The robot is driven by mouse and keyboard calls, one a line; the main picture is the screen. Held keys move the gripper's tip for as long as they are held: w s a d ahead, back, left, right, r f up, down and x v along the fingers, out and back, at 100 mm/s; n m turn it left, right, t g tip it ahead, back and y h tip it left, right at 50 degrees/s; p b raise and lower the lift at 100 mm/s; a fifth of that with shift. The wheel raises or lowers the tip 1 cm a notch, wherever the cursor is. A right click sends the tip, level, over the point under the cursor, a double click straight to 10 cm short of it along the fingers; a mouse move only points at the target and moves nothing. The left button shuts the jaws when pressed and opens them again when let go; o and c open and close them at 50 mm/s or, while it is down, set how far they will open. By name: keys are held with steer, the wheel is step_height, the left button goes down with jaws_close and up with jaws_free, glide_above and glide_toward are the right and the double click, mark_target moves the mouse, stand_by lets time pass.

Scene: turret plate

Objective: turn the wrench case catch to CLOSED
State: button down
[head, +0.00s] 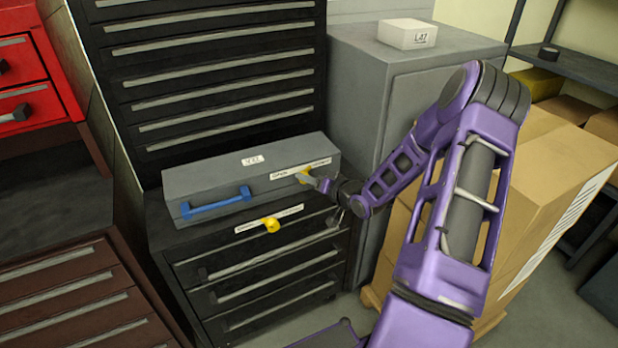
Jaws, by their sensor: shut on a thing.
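The grey wrench case (225,166) lies on top of a black drawer cabinet, with a blue handle (217,203) on its front. A yellow catch (304,177) sits at the right of the case front, below a white label strip (300,167) whose words are too small to read surely. My gripper (313,180) is at this catch, shut on it; its fingers hide part of it. The catch's exact angle cannot be told.
A second yellow knob (271,225) with a label strip (268,218) is on the cabinet front below the case. A grey cabinet (365,95) stands behind my arm. Cardboard boxes (560,170) are on the right, a red tool chest (25,75) on the left.

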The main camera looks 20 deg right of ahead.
steer(key=shift+r, duration=0.1)
steer(key=shift+c, duration=2.2)
jaws_free()
steer(key=p+v, duration=0.1)
steer(key=v, duration=1.6)
steer(key=shift+s+d, duration=0.1)
